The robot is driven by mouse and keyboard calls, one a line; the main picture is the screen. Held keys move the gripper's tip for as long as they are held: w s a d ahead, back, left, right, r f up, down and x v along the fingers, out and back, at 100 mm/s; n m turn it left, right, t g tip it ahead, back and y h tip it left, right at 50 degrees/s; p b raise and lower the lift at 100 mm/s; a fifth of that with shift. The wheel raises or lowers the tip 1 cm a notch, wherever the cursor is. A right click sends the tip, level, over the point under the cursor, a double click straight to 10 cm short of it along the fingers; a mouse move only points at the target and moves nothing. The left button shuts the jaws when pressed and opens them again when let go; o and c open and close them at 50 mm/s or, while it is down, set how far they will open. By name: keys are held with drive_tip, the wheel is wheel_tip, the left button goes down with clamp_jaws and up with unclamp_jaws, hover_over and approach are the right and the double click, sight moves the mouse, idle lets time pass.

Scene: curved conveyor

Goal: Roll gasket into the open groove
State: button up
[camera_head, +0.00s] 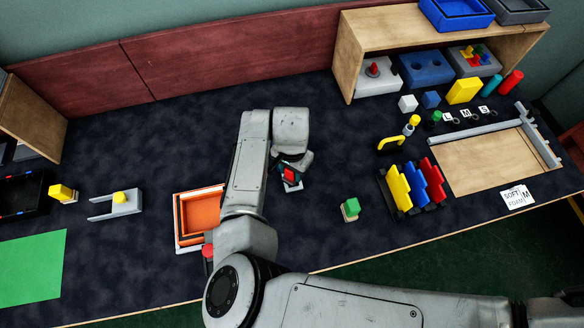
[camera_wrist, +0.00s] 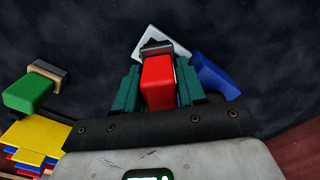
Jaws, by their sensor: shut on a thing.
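My gripper (camera_head: 290,172) is shut on a red block with a dark end, and its teal fingers (camera_wrist: 158,88) stand on both sides of it. The red block (camera_wrist: 158,80) is small in the head view (camera_head: 289,174). A pale grey flat piece (camera_wrist: 165,42) lies beyond the block's dark end; I cannot tell whether they touch. A blue piece (camera_wrist: 215,76) is beside the right finger. An orange square tray with a pale rim (camera_head: 199,216) is left of my gripper, partly hidden by my arm. I cannot tell which thing is the gasket, and no groove is clear.
A green block on a tan base (camera_head: 350,209) stands right of my gripper. Yellow, blue and red stepped pieces (camera_head: 412,187) and a wooden panel with grey rails (camera_head: 490,160) are farther right. A wooden shelf (camera_head: 345,60) stands behind. The dark table between is clear.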

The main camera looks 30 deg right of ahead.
drive_tip(key=shift+s, duration=0.1)
wheel_tip(320, 180, up, 5)
drive_tip(key=p, duration=0.4)
drive_tip(key=shift+f+p, duration=0.1)
drive_tip(key=shift+p, duration=0.25)
drive_tip(key=shift+r, duration=1.1)
